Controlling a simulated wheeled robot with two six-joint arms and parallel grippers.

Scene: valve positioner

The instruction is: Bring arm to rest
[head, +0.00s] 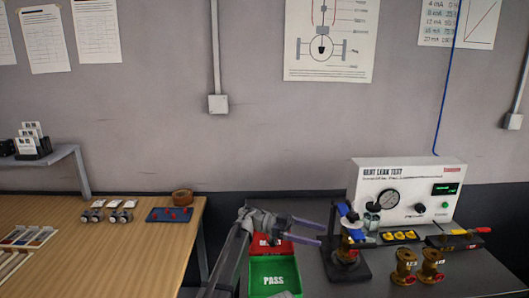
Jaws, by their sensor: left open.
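My left arm comes up from the bottom, left of the trays. Its gripper (321,235) is open and empty, pointing right, above the trays. The fingertips are close to a valve assembly with blue and yellow parts (348,228) on a dark stand (346,268); I cannot tell whether they touch it. My right gripper is not in view.
A green PASS tray (274,280) and a partly hidden red tray (270,244) lie below the gripper. The leak test box (407,185) stands behind the stand. Brass valves (405,267) stand at right. A wooden table (110,255) with small parts is at left.

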